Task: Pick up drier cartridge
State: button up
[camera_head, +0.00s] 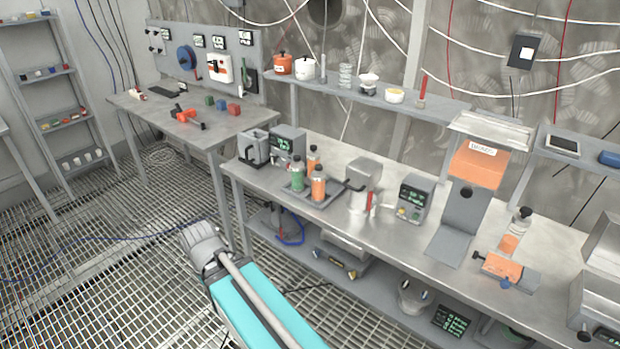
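I cannot tell for certain which thing is the drier cartridge. A clear bottle with orange contents and a dark cap (515,232) stands upright on the right part of the long steel bench (400,235). Two more orange bottles and a green bottle (297,172) stand in and around a small grey tray left of the bench's middle. Part of my own body, teal and grey, shows at the bottom centre in front of the bench. No gripper fingers show.
An orange-and-grey clamp-like item (500,267) lies beside the clear bottle. A grey stand with an orange box (476,165), a meter (411,198) and a silver canister (362,182) also occupy the bench. Shelves run above and below. Grated floor (110,260) is open at the left.

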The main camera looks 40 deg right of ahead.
aim_at(318, 176)
jog(key=z, duration=1.05)
